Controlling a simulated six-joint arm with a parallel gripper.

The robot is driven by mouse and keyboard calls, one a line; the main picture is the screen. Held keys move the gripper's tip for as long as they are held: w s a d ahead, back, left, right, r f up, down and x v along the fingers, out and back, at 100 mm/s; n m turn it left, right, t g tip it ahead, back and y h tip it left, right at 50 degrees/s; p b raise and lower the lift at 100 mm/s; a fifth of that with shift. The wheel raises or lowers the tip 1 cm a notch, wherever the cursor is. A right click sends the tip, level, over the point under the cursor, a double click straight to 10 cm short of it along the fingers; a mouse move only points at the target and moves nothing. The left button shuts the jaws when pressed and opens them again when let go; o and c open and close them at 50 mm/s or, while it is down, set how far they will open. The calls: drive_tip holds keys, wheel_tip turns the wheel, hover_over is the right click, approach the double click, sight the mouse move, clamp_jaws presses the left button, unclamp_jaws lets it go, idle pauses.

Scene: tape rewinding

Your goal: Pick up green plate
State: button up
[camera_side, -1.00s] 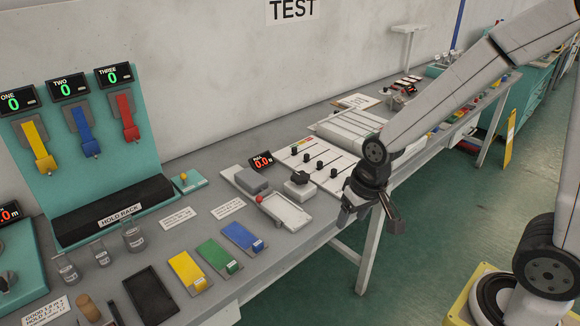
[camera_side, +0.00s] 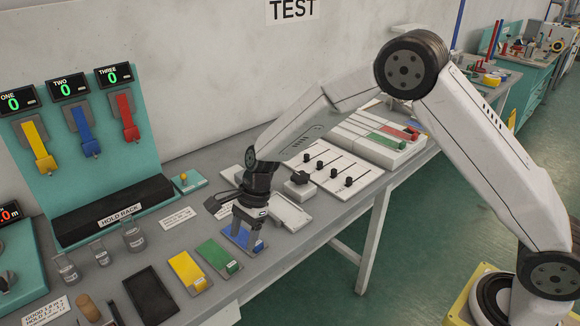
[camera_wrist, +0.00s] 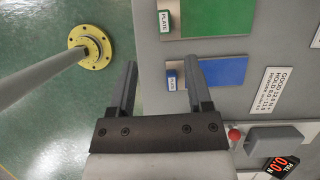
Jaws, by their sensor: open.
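The green plate (camera_side: 213,253) lies flat on the grey bench between the yellow plate (camera_side: 184,267) and the blue plate (camera_side: 235,236). It has a small labelled green block at its front end. In the wrist view the green plate (camera_wrist: 220,18) is at the top, beyond my fingertips, with its block marked PLATE to its left. My gripper (camera_side: 247,243) is open and empty, fingers down over the blue plate, partly covering it. In the wrist view my gripper (camera_wrist: 160,68) has the blue plate's small block near the right finger; I cannot tell whether they touch.
A black tray (camera_side: 151,295) lies left of the yellow plate. A white tray (camera_side: 290,212) and a slider panel (camera_side: 335,168) are behind and right of my gripper. Glass beakers (camera_side: 133,238) stand at the left. The bench's front edge is close to the plates.

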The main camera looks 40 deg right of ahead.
sight(232, 263)
drive_tip(key=shift+x, duration=1.5)
drive_tip(key=shift+w+a, duration=0.15)
drive_tip(key=shift+a, duration=0.05)
drive_tip(key=shift+x, duration=2.5)
drive_tip(key=shift+w+a, duration=0.1)
drive_tip(key=shift+a, duration=0.05)
drive_tip(key=shift+r, duration=0.1)
clamp_jaws()
